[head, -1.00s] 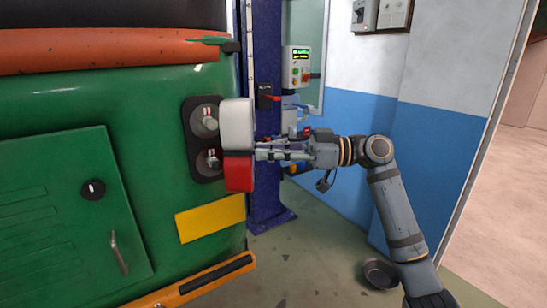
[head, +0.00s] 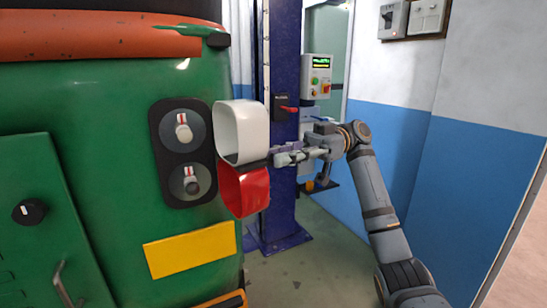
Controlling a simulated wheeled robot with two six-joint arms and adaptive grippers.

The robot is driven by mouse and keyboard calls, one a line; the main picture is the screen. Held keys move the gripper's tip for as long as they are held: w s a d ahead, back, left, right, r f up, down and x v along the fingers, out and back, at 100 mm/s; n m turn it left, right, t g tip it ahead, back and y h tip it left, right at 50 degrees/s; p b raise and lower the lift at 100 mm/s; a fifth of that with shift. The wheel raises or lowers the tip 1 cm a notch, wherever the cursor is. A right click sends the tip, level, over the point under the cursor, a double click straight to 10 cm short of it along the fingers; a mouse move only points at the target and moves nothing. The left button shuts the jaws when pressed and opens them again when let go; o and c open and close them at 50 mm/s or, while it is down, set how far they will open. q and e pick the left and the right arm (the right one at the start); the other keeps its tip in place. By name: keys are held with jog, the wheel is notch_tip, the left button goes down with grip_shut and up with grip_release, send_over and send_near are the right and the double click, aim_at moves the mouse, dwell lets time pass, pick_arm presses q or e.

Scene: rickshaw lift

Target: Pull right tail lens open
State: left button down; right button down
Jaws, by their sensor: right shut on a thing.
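The right tail lens, with a white upper half (head: 240,131) and a red lower half (head: 244,190), stands swung out from the green rickshaw body (head: 110,110). Behind it the black lamp base (head: 181,150) is uncovered, with two bulbs in round sockets. My right gripper (head: 277,158) is shut on the lens at its right edge, about where white meets red. The fingertips are partly hidden by the lens edge. My left gripper is not in view.
A blue lift post (head: 284,80) with a red-handled switch stands just behind my right gripper. A control box (head: 316,76) hangs beyond it. A yellow plate (head: 190,250) sits below the lamp. A blue and white wall is at right.

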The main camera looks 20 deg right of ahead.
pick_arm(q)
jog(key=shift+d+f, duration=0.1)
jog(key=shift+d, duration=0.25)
pick_arm(e)
jog(key=shift+w+d+g, duration=0.15)
jog(key=shift+w+g, duration=0.05)
jog(key=shift+g, duration=0.1)
jog(key=shift+n, duration=0.3)
jog(key=c, duration=1.2)
grip_release()
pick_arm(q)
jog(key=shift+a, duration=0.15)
pick_arm(e)
send_near(264, 102)
jog(key=a, duration=0.5)
jog(key=shift+a, duration=0.1)
